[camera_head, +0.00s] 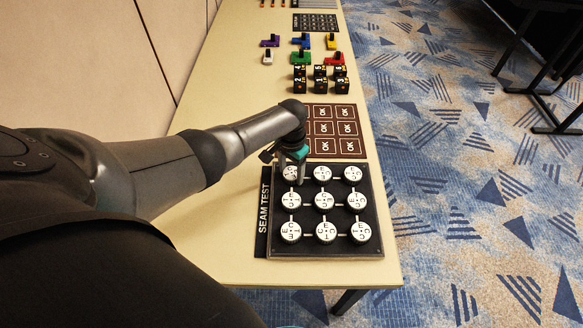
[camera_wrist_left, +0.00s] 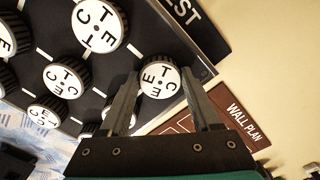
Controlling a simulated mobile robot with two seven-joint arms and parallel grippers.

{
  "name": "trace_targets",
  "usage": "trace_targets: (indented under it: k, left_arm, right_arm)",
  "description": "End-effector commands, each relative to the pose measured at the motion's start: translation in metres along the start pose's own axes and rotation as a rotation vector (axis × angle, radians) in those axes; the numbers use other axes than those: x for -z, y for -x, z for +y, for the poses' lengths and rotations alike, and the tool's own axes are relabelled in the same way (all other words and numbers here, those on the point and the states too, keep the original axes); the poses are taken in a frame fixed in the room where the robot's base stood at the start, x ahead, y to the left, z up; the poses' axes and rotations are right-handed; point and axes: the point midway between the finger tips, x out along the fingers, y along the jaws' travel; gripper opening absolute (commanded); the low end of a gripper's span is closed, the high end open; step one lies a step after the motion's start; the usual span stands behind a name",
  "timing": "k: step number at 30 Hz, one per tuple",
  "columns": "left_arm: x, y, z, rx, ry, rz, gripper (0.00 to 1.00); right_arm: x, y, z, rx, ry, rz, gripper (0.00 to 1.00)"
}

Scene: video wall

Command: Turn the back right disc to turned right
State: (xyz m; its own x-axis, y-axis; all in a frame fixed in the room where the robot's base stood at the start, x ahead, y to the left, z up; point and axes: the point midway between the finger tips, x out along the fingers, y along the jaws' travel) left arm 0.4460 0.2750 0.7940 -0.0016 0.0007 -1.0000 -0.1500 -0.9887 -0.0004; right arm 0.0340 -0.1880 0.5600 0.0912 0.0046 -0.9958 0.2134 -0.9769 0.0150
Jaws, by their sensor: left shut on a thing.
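A black panel (camera_head: 262,245) labelled SEAM TEST along its left side carries rows of white-topped round discs with letters. Read upright by that label, its back right disc (camera_head: 289,174) is the far left one in the head view. My left gripper (camera_head: 290,168) is over this disc and partly hides it. In the left wrist view the fingers of my left gripper (camera_wrist_left: 159,80) are on either side of the disc (camera_wrist_left: 160,82), shut on it. The letters C, T and E show on its top. My right gripper is not in view.
Neighbouring discs (camera_head: 322,173) stand close by. Beyond the panel is a brown board (camera_head: 312,152) with OK tiles, labelled WALL PLAN in the left wrist view (camera_wrist_left: 243,121). Black numbered blocks (camera_head: 320,85) and coloured pieces (camera_head: 301,57) stand farther back. The table's (camera_head: 225,255) left part is bare.

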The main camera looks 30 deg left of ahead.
Motion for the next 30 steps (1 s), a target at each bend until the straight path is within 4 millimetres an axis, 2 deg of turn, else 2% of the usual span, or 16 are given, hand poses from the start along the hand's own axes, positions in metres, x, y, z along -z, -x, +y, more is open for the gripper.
trace_targets:
  k: [6,15,30]
  left_arm:
    - [0.0005,0.0001,-0.0005,0.000,-0.175,0.002,0.09]
    - [0.0008,0.0002,-0.0006,0.001,-0.337,0.002,0.09]
    - [0.0013,0.0007,-0.0003,0.000,-0.400,0.004,0.09]
  right_arm:
    - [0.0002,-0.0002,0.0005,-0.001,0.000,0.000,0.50]
    - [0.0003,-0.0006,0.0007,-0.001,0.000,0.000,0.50]
    - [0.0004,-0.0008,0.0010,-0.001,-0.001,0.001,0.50]
